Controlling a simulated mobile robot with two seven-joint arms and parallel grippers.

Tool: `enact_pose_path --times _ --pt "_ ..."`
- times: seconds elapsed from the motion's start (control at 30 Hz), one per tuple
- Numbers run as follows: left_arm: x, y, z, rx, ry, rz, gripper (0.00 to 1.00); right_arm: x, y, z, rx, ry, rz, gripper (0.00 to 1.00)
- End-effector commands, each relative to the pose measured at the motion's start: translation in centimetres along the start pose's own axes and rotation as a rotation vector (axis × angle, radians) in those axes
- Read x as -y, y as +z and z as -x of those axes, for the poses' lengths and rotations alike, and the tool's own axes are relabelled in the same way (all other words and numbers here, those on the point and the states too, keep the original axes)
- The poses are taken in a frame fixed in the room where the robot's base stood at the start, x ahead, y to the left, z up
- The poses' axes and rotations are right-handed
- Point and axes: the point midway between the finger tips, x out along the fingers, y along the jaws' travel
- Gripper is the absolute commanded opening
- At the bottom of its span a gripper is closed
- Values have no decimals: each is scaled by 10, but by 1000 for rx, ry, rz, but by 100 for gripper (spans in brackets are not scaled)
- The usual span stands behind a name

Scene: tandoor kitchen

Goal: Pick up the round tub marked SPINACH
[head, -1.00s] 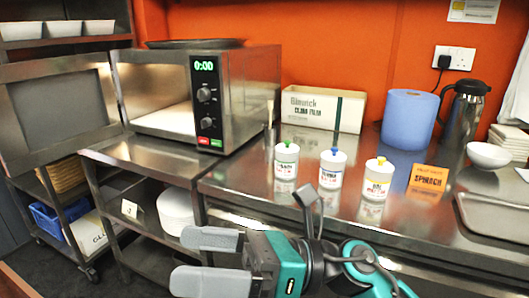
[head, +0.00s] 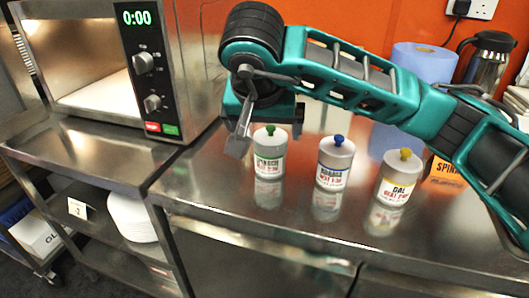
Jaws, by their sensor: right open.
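The round white tub marked SPINACH (head: 269,166) has a green knob and stands upright on the steel counter, leftmost of three similar tubs. My right gripper (head: 243,135) is open and empty, pointing down just behind and left of this tub's lid. One finger shows clearly; the other is mostly hidden by the gripper's own body. I see no contact with the tub. My left gripper is out of view.
A blue-knobbed tub (head: 334,163) and a yellow-knobbed tub marked DAL (head: 398,179) stand to the right. A microwave (head: 196,60) is at left. My right arm crosses before a blue roll (head: 425,60) and an orange card (head: 446,170). The counter front is clear.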

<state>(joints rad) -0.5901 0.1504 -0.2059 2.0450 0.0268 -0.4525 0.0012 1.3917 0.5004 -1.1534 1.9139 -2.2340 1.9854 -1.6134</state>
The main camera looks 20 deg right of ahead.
Motion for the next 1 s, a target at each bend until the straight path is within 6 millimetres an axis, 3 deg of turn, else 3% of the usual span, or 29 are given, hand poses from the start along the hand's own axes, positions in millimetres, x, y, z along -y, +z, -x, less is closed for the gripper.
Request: enact_pose_path --times 0.03,0.2,0.47,0.7,1.0 --pt "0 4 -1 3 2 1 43 -1 3 -13 7 2 -1 100" --pt "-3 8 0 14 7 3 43 0 2 -43 7 0 -2 100" --pt "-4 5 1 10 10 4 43 0 2 -65 6 -3 -2 100" --pt "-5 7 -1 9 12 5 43 -3 1 -100 8 -3 -3 100" --pt "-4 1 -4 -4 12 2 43 -3 0 -112 4 -5 -1 100"
